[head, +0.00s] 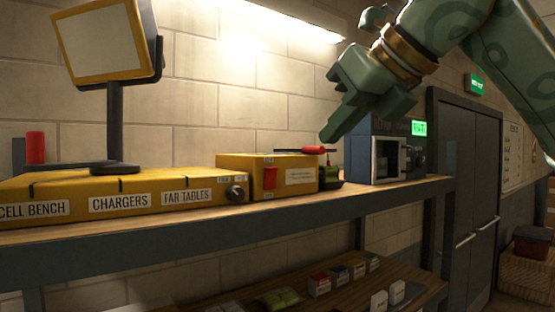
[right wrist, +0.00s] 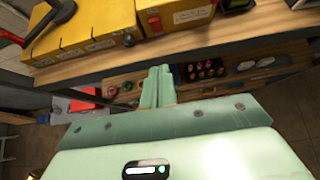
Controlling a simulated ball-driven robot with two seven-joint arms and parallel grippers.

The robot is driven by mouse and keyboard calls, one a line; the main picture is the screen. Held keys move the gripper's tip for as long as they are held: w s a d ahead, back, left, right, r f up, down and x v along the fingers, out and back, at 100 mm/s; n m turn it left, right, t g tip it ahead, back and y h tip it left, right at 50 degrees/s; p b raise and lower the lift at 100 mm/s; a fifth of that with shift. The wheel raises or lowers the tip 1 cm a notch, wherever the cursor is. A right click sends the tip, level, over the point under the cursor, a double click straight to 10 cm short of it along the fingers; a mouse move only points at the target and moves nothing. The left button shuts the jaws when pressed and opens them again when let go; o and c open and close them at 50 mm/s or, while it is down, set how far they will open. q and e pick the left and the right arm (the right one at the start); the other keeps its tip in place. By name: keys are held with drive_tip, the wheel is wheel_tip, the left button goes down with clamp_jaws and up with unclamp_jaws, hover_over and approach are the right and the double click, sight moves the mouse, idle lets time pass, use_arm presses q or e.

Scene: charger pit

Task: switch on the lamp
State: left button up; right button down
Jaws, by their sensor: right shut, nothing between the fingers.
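The lamp (head: 97,42) is a pale flat panel in a yellow frame on a black post; its panel shows no bright glow. Its post stands on a long yellow box (head: 75,190) labelled CELL BENCH, CHARGERS and FAR TABLES, with a dark knob (head: 236,193) at its right end. A smaller yellow box (head: 235,170) beside it carries a red switch (head: 269,184); it also shows in the right wrist view with the red switch (right wrist: 155,24). My right gripper (head: 328,138) is shut and empty, above and right of the smaller box. My left gripper is out of view.
A blue-grey device (head: 360,158) with a green display stands right of the boxes. A red-handled tool (head: 300,150) lies on the smaller box. The shelf edge (head: 200,225) runs along the front; a lower shelf (head: 395,295) holds several small boxes.

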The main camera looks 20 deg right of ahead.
drive_tip(key=shift+f, duration=0.1)
drive_tip(key=p, duration=0.4)
approach(272, 178)
drive_tip(key=x, duration=0.4)
drive_tip(key=shift+w+f, duration=0.15)
drive_tip(key=shift+f, duration=0.25)
drive_tip(key=shift+w+a+f, duration=0.1)
drive_tip(key=shift+w+a, duration=0.1)
drive_tip(key=shift+w, duration=0.35)
